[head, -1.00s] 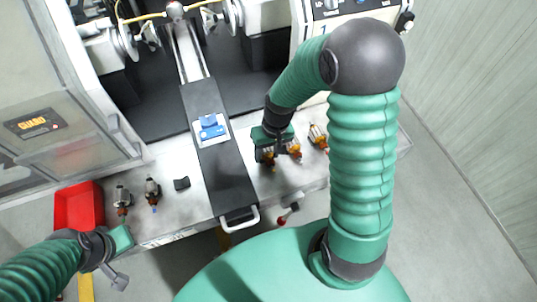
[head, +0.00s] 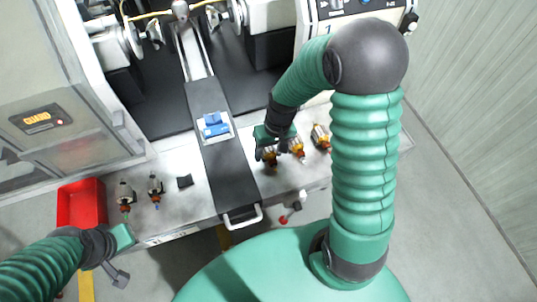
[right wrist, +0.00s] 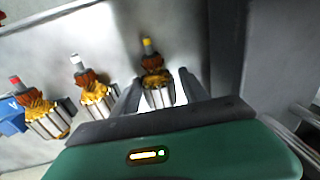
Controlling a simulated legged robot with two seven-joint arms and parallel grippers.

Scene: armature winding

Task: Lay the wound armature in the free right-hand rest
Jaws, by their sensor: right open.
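A wound armature (head: 270,157) with copper windings and a yellow shaft tip sits at the right part of the bench, left of two others. My right gripper (head: 270,148) is open over it. In the right wrist view this armature (right wrist: 155,80) lies between the spread fingers of the gripper (right wrist: 163,88); I cannot tell whether they touch it. Beside it lie an armature with a white tip (right wrist: 92,82) and one with a red tip (right wrist: 42,110). Any rest beneath them is hidden. My left gripper (head: 121,256) is at the lower left, away from the armatures; its jaw state is unclear.
A dark slide (head: 228,175) with a blue-topped fixture (head: 215,125) and a front handle (head: 243,216) divides the bench.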

